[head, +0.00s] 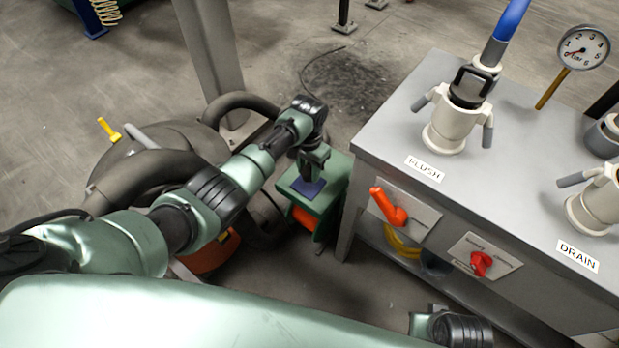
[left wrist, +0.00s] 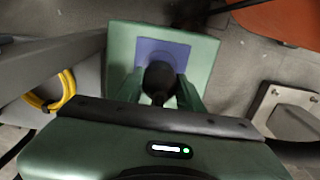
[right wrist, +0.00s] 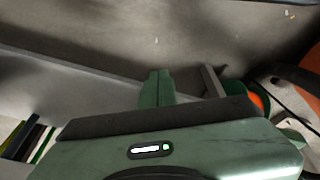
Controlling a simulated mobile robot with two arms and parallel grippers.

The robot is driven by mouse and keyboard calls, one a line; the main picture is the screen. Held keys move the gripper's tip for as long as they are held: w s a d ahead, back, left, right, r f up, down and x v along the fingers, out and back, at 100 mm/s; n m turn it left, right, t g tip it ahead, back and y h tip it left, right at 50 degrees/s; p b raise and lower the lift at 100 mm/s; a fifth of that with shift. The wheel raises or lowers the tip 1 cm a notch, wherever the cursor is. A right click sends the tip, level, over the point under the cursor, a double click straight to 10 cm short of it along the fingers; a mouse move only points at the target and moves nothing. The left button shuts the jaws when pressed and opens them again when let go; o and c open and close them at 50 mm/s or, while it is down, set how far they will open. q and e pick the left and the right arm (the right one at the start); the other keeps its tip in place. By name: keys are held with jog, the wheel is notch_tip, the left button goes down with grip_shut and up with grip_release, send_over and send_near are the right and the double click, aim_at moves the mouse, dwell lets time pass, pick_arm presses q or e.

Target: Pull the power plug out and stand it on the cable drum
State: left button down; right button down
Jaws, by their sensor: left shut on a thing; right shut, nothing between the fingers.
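The cable drum's green stand (head: 337,171) is beside the bench, with a blue square pad (head: 306,187) on its flat top. In the left wrist view the pad (left wrist: 145,52) lies under my left gripper (left wrist: 160,90). That gripper is shut on a black plug (left wrist: 158,78), seen from above with its round end over the pad. In the head view my left gripper (head: 313,168) points down at the pad and hides most of the plug. I cannot tell if the plug touches the pad. My right gripper (right wrist: 157,86) is shut and empty.
The grey bench (head: 390,135) at right carries the FLUSH coupling (head: 452,125), the DRAIN coupling (head: 595,205) and a gauge (head: 583,47). An orange lever (head: 388,207) and a red knob (head: 481,263) stick out of its front. Thick dark hoses (head: 150,172) lie at left.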

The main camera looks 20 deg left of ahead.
pick_arm(q)
jog(key=shift+r+p, duration=0.45)
jog(key=shift+r, duration=0.05)
jog(key=shift+r+p, duration=0.55)
jog(key=shift+p, duration=0.1)
pick_arm(e)
notch_tip(320, 180, down, 8)
jog(key=s, duration=0.1)
jog(key=shift+s+r, duration=0.2)
jog(key=shift+s, duration=0.15)
dwell(0.4)
